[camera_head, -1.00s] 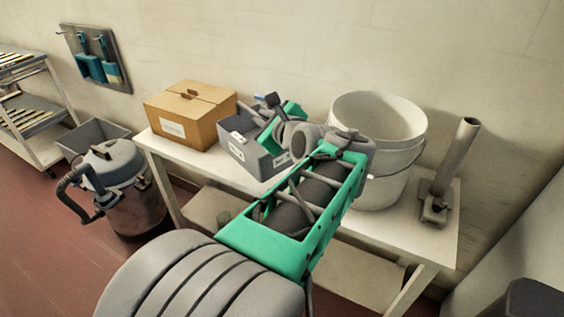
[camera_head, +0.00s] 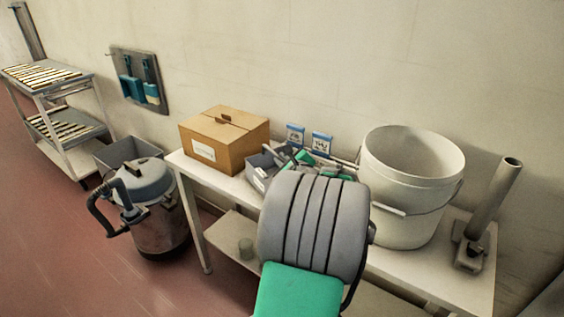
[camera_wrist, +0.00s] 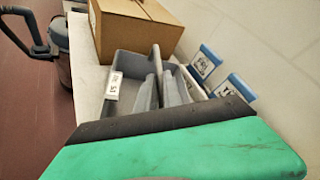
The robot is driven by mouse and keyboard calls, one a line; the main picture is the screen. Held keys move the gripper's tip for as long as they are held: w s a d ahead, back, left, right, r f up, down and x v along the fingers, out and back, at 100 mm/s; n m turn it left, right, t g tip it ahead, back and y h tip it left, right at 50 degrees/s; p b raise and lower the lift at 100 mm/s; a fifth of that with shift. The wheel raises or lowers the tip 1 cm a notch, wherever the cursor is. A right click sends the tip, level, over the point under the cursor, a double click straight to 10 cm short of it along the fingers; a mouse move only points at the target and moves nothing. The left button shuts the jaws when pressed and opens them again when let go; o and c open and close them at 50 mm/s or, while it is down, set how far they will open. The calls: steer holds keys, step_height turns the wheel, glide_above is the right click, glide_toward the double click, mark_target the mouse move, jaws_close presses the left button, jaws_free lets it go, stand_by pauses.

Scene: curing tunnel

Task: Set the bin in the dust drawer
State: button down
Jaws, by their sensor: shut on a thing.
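The grey bin (camera_wrist: 127,70) with a white label on its side is on the white table beside a cardboard box. It also shows in the head view (camera_head: 258,172), partly hidden behind my arm. My gripper (camera_wrist: 160,75) reaches to the bin from above, its narrow grey fingers at the bin's inside. It is shut on the bin, though the exact point of contact is hard to see. The gripper is small and mostly hidden by my arm in the head view. No dust drawer can be made out in these frames.
The cardboard box (camera_head: 226,140) stands left of the bin, a large white bucket (camera_head: 410,190) to the right. Two blue-edged cards (camera_wrist: 203,62) are behind the bin. A pipe on a stand (camera_head: 485,220) is at the table's right end; a vacuum (camera_head: 155,215) stands on the floor left.

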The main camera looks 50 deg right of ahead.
steer(key=c, duration=1.5)
jaws_free()
